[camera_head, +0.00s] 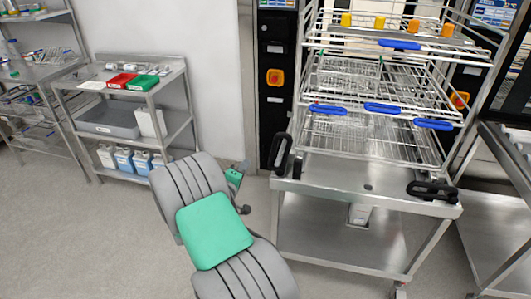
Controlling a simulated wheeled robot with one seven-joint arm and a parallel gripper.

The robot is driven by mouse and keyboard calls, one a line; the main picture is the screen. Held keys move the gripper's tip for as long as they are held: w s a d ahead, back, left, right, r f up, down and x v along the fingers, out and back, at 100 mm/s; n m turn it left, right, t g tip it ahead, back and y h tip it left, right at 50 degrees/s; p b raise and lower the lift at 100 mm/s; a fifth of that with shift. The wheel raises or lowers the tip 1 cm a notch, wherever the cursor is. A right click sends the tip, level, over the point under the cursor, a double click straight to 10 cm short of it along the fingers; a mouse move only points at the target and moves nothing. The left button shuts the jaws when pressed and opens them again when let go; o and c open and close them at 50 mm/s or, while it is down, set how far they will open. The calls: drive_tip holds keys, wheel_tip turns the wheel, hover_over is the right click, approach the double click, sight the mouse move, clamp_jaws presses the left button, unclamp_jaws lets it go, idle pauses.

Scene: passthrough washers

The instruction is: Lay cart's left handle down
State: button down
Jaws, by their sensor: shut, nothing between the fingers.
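The steel cart (325,182) stands right of centre. Its left handle (280,153) is a black loop standing upright at the cart's left front corner. Its right handle (432,191) is a black loop lying flat at the right front corner. My grey and green arm reaches up from the bottom. My gripper (242,208) shows only as a small dark part past the arm's right edge, left of and below the left handle. It is apart from the cart, shut and empty; most of it is hidden behind my arm.
Wire racks (365,125) with blue handles rest on the cart. Dark washer machines stand behind. A shelf cart (130,125) with trays and bottles stands at left. A steel table (500,180) is close at right. Grey floor (90,235) is clear at left.

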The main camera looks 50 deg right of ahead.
drive_tip(key=d+n+t+p, duration=0.1)
drive_tip(key=d+p, duration=0.2)
drive_tip(key=d, duration=0.9)
drive_tip(key=shift+w+f+n+h, duration=0.15)
drive_tip(key=shift+f+n+h, duration=0.25)
drive_tip(key=shift+f, duration=0.05)
drive_tip(key=shift+d, duration=0.1)
